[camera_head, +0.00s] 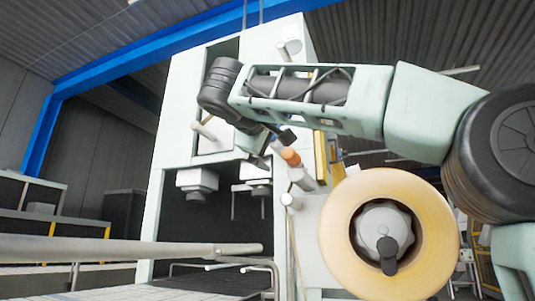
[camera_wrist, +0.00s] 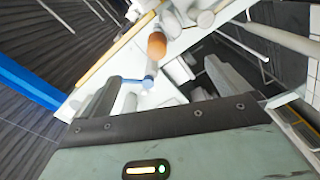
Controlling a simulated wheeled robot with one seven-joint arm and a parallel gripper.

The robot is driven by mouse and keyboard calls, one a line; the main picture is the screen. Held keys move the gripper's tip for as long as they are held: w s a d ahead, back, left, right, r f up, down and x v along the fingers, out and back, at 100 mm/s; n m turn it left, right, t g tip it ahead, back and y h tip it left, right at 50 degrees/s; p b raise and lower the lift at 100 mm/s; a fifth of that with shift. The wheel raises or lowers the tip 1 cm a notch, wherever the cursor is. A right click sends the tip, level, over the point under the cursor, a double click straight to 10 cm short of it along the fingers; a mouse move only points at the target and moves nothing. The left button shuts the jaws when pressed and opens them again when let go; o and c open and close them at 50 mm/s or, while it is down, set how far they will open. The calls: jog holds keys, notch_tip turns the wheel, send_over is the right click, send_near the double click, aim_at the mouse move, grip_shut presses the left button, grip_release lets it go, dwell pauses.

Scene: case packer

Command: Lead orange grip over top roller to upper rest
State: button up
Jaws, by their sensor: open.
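The orange grip (camera_head: 291,157) is a small rounded cylinder on the side of the pale machine, among several white rollers. In the wrist view the orange grip (camera_wrist: 157,45) is beyond my fingertips and slightly left of the space between them; nothing touches it that I can see. My gripper (camera_wrist: 166,84) is open and empty, its two dark fingers spread apart. In the head view my gripper (camera_head: 275,139) is just above and left of the grip. A white roller (camera_head: 289,48) sticks out near the machine's top. I cannot tell which peg is the upper rest.
A large tan tape roll (camera_head: 341,240) on a grey hub stands right of the rollers. White rollers (camera_head: 302,179) sit just below the grip. A conveyor rail (camera_head: 120,249) runs across the lower left.

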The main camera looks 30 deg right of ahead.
aim_at(287, 151)
jog(key=shift+p+x, duration=1.1)
jog(key=shift+x, duration=4.85)
jog(key=shift+s+d+r, duration=0.1)
jog(key=shift+r, duration=0.05)
grip_shut()
jog(key=shift+r, duration=0.2)
jog(key=shift+r+p, duration=0.45)
